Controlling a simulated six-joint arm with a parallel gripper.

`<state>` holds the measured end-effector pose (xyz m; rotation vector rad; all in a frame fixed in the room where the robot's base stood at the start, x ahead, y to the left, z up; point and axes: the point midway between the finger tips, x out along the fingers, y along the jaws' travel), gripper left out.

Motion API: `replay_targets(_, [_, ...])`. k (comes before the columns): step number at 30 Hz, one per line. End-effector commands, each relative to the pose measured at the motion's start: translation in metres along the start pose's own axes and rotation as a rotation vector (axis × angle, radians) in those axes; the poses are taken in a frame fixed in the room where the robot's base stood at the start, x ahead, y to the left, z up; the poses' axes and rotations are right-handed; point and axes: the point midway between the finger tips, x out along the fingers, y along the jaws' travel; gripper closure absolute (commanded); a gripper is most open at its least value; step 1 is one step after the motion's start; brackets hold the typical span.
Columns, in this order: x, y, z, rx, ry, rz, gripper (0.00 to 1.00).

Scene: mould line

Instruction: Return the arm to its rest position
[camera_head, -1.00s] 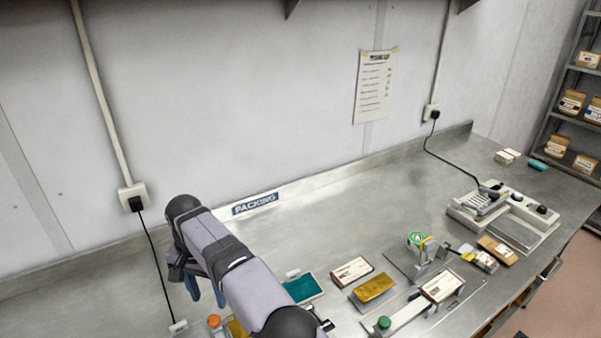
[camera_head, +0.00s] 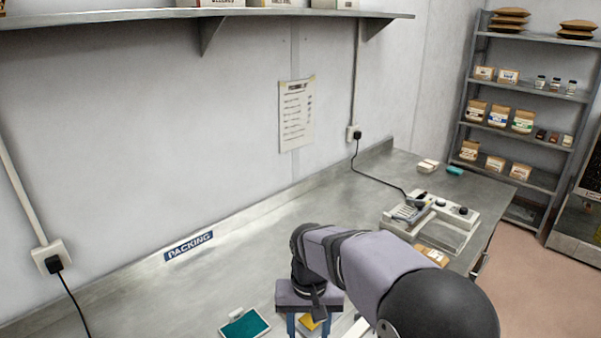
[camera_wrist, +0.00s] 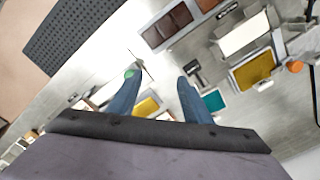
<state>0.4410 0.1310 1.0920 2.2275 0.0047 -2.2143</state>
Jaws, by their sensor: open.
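My gripper (camera_head: 309,326) points down over the metal bench (camera_head: 225,280) in the head view, with my arm reaching in from the lower right. In the wrist view my gripper (camera_wrist: 160,84) shows two blue fingers spread apart with nothing between them. The bench lies below, apart from the fingers. My arm hides part of the bench in the head view.
A teal pad (camera_head: 245,326) and a yellow piece (camera_head: 310,322) lie near my gripper. A grey-white device (camera_head: 435,222) stands at the bench's right. A shelf rack (camera_head: 525,125) stands beyond. A wall shelf (camera_head: 200,14) hangs above. The bench's back middle is clear.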

Motion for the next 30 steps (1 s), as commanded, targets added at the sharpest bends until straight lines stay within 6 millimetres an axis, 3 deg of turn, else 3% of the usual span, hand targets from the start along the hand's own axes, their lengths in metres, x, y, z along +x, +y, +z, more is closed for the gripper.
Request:
replay_targets(1, [0.001, 0.021, 0.014, 0.008, 0.0, 0.0, 0.55])
replay_targets(6, [0.013, 0.076, 0.065, 0.007, -0.001, 0.001, 0.55])
replay_targets(10, [0.024, 0.104, 0.104, 0.005, -0.001, 0.002, 0.55])
replay_targets(15, [0.037, 0.124, 0.142, 0.002, -0.003, 0.002, 0.55])
replay_targets(21, [0.043, 0.131, 0.16, -0.002, -0.004, 0.002, 0.55])
replay_targets(30, [0.044, 0.128, 0.156, -0.011, -0.001, 0.005, 0.56])
